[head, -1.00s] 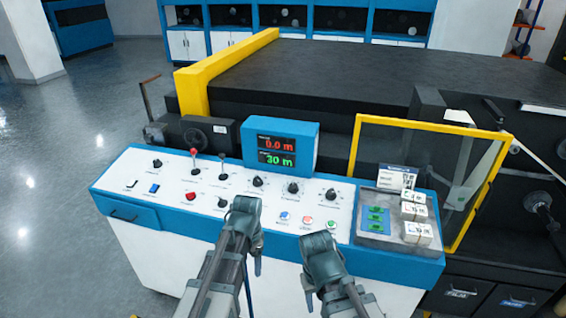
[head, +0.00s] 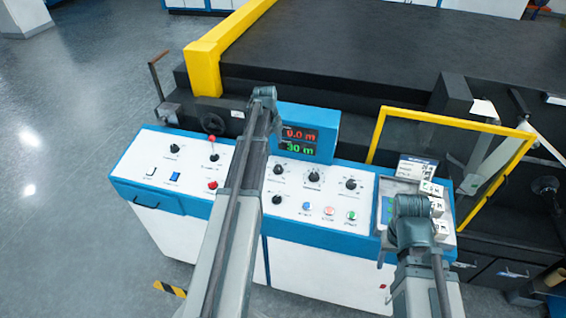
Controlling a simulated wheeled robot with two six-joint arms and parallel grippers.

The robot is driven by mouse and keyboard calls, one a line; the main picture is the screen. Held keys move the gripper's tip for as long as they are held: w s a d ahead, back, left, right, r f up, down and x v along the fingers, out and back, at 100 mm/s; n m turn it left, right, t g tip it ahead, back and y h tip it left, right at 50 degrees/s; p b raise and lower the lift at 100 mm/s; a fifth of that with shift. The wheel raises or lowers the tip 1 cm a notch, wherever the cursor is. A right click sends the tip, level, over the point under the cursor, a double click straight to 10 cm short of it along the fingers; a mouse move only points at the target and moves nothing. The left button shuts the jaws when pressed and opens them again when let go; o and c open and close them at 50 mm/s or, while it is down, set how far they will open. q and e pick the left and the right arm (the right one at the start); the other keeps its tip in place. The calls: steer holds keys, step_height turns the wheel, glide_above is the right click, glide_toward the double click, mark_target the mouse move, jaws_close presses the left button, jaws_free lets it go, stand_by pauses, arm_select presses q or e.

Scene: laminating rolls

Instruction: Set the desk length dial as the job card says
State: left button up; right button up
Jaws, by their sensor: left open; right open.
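The white control desk (head: 331,208) carries several black dials, among them a left one (head: 174,148), a middle one (head: 313,175) and a right one (head: 351,183). Their labels are too small to read, so I cannot tell which is the length dial. The blue display (head: 306,140) reads 0.0 m in red and 30 m in green. A white card (head: 415,168), perhaps the job card, stands in the tray; its text is unreadable. My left gripper (head: 264,95) is open, beyond the desk beside the display, its arm hiding part of the panel. My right gripper (head: 409,208) is open over the tray.
The grey tray (head: 386,190) at the desk's right end holds small white boxes (head: 436,206). A yellow-framed guard (head: 456,122) stands behind the tray. The black machine bed (head: 370,50) lies behind the desk.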

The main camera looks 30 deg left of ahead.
mark_target(278, 167)
arm_select(q)
steer(key=f+b, duration=0.4)
steer(key=w+f+b, duration=0.1)
steer(key=f+b, duration=0.4)
steer(key=w+f+b, duration=0.1)
steer(key=f+b, duration=0.3)
steer(key=shift+w+f, duration=0.15)
steer(key=shift+f, duration=0.25)
steer(key=shift+r, duration=0.1)
jaws_close()
